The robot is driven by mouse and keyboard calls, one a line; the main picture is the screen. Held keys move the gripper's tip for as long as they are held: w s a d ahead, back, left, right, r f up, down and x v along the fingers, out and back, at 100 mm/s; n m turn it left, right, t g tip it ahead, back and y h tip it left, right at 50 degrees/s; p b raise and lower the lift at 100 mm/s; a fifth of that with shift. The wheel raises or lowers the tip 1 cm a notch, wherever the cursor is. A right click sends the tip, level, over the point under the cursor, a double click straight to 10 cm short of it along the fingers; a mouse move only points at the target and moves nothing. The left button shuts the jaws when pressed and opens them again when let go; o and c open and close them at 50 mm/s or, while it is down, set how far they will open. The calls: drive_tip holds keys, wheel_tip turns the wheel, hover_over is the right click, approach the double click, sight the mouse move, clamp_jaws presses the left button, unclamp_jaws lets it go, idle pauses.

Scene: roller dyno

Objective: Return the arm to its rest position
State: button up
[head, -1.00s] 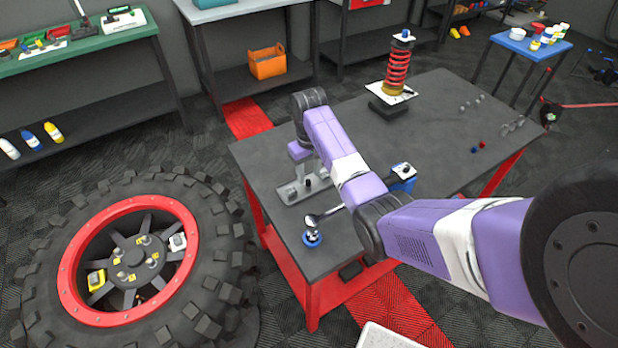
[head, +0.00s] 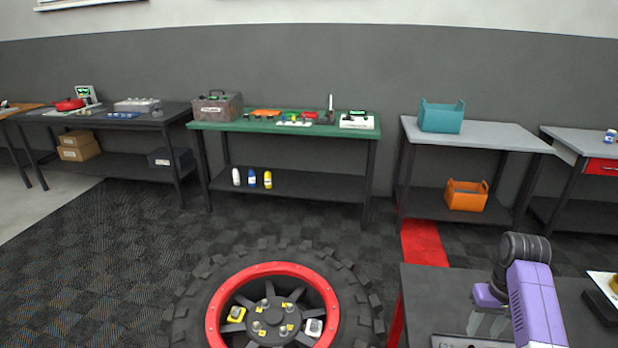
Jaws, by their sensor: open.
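My purple and grey arm (head: 535,300) shows at the lower right, over the near end of a dark table (head: 420,290). Its bent joint with a dark cap is at the top, and the rest of the arm runs out of the bottom of the picture. My gripper (head: 486,330) hangs down from the purple wrist, with grey fingers apart and nothing seen between them. It is above or close to a grey metal plate (head: 450,342) on the table. I cannot tell whether it touches the plate.
A big tyre with a red rim (head: 222,310) lies on the floor left of the table. A green bench (head: 285,127) with tools, a grey bench (head: 490,135) with a teal bin (head: 441,117), and an orange bin (head: 466,195) stand along the wall. Dark floor lies open at left.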

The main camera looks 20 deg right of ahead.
drive_tip(key=shift+w+d, duration=0.15)
drive_tip(key=shift+w, duration=0.05)
drive_tip(key=w+d+r+t+h, duration=0.4)
drive_tip(key=w+t, duration=0.2)
drive_tip(key=w, duration=0.3)
drive_tip(key=s+a+r+t+h, duration=0.1)
drive_tip(key=a+t, duration=0.2)
drive_tip(key=a, duration=0.5)
drive_tip(key=s+a+t+h, duration=0.2)
drive_tip(key=a+t, duration=0.2)
drive_tip(key=a, duration=0.5)
drive_tip(key=s+a+r+n+t+y, duration=0.15)
drive_tip(key=s+a+r, duration=0.25)
drive_tip(key=s+a, duration=0.55)
drive_tip(key=s+a+r+n+t+y, duration=0.1)
drive_tip(key=s+a+r+n+t, duration=0.2)
drive_tip(key=s+a, duration=0.65)
drive_tip(key=s+a+n+g+y+b, duration=0.1)
drive_tip(key=s+a+y, duration=0.3)
drive_tip(key=s, duration=0.9)
drive_tip(key=shift+a+n+g, duration=0.45)
drive_tip(key=shift+a+g, duration=0.35)
drive_tip(key=shift+g, duration=0.05)
drive_tip(key=shift+y, duration=0.25)
drive_tip(key=shift+c, duration=0.5)
